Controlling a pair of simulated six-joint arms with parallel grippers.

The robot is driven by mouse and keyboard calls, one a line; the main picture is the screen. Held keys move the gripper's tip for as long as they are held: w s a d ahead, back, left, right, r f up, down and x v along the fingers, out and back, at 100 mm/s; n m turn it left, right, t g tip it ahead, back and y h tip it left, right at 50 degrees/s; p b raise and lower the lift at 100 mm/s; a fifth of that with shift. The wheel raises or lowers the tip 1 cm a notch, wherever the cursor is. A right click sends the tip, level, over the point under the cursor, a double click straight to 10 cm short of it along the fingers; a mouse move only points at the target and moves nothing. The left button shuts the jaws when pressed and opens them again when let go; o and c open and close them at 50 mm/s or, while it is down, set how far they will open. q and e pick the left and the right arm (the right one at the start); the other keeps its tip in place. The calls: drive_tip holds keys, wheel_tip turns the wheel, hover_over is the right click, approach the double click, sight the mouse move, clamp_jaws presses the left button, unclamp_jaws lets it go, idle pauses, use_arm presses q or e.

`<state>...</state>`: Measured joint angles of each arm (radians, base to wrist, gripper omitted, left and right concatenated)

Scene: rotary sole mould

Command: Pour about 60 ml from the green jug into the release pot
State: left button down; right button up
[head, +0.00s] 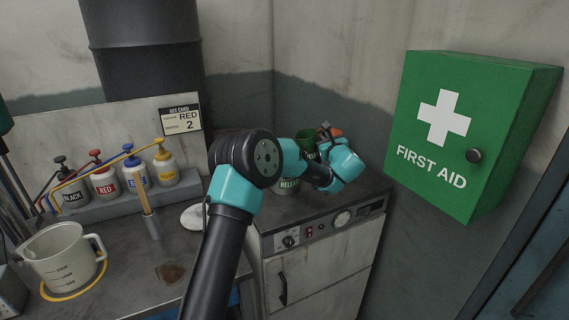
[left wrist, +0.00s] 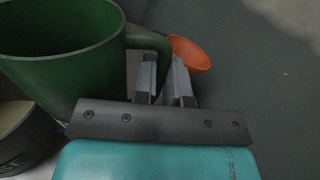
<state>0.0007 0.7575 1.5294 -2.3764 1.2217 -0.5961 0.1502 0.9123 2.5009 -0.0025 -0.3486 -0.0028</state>
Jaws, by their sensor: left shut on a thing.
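The green jug (head: 310,141) is above the cabinet top at the back, partly hidden by my left arm in the head view. In the left wrist view the jug (left wrist: 75,60) fills the upper left, its open mouth showing a green inside; no liquid is visible. My left gripper (left wrist: 165,70) is shut on the jug's handle. The release pot (head: 289,187) stands on the cabinet, mostly behind my arm, with part of its label showing. In the left wrist view the pot (left wrist: 20,140) is at the lower left edge, beside and below the jug. My right gripper is out of view.
An orange cup-like object (head: 335,132) is just beyond the gripper. A green first aid box (head: 455,130) hangs on the right wall. Pump bottles (head: 105,181), a measuring jug (head: 62,257) and a white lump (head: 193,217) are on the left bench.

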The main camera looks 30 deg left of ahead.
use_arm(q)
drive_tip(key=shift+w+d+f+m, duration=0.2)
drive_tip(key=shift+f+m, duration=0.25)
drive_tip(key=shift+f, duration=0.75)
drive_tip(key=shift+w+d+f+m, duration=0.1)
drive_tip(key=shift+w+f+m, duration=0.3)
drive_tip(key=shift+f, duration=0.75)
drive_tip(key=shift+w+d+f+m, duration=0.15)
drive_tip(key=shift+f+m, duration=0.4)
drive_tip(key=shift+f, duration=0.65)
